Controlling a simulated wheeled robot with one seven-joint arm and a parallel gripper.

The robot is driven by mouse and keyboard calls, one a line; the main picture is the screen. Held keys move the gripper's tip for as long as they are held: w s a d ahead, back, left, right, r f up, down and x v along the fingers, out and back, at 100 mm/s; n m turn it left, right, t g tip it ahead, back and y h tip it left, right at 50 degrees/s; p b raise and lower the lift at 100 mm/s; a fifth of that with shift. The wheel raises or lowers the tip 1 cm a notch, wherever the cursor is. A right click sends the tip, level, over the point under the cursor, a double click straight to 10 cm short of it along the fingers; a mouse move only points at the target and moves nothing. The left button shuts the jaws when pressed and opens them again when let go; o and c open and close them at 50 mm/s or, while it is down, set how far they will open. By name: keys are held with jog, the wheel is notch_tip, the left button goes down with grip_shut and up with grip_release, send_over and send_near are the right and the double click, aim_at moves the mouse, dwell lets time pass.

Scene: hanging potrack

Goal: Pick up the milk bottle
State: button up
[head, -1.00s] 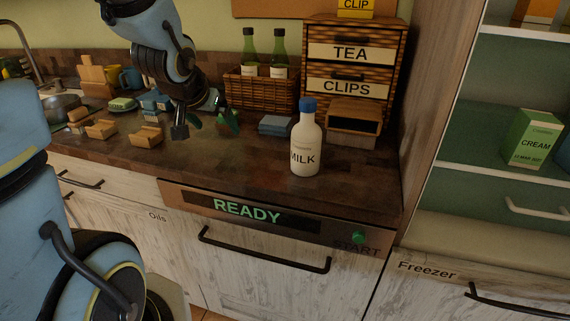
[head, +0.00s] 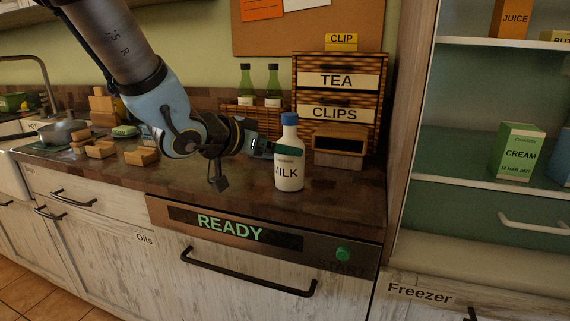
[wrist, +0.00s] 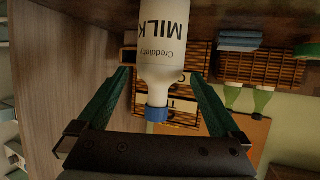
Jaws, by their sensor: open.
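The milk bottle (head: 289,174), white with a blue cap and a MILK label, stands upright on the counter (head: 232,183). My gripper (head: 284,152) is level with the bottle's upper part, coming from the left, and a dark green finger crosses in front of the bottle in the head view. In the wrist view the milk bottle (wrist: 164,45) appears upside down between the two spread green fingers of my gripper (wrist: 158,77), with gaps at both sides. The gripper is open and does not hold it. The far finger is hidden in the head view.
A wicker drawer unit (head: 336,93) and a small wooden box (head: 339,147) stand behind and right of the bottle. A basket with green bottles (head: 246,86) is behind my arm. A tall cabinet side (head: 409,120) bounds the counter at right.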

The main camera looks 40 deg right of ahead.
jog(key=p+x, duration=0.1)
jog(key=x, duration=0.7)
jog(key=shift+d+f, duration=0.1)
jog(key=shift+f, duration=0.05)
jog(key=c, duration=1.6)
